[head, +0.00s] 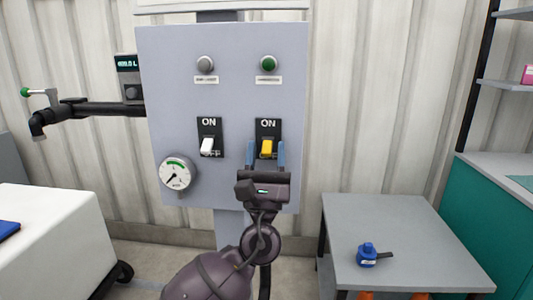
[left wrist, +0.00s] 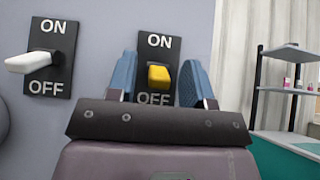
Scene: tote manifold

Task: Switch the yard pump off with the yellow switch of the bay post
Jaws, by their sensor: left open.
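The yellow switch (head: 266,148) sits on a black plate at the right of the grey panel (head: 230,100) of the bay post. In the left wrist view the yellow lever (left wrist: 159,77) shows between the words ON and OFF; I cannot tell surely which way it is thrown. My left gripper (head: 266,154) is open in front of it. Its blue fingers stand on either side of the lever in the wrist view (left wrist: 160,72), apart from each other; contact with the lever cannot be told. A green lamp (head: 268,63) is above this switch. My right gripper is not in view.
A white switch (head: 207,146) is left of the yellow one, under a grey lamp (head: 205,64). A round gauge (head: 177,173) is at the panel's lower left. A pipe with a green-tipped handle (head: 38,92) is further left. A grey table (head: 400,230) bears a blue object (head: 367,255).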

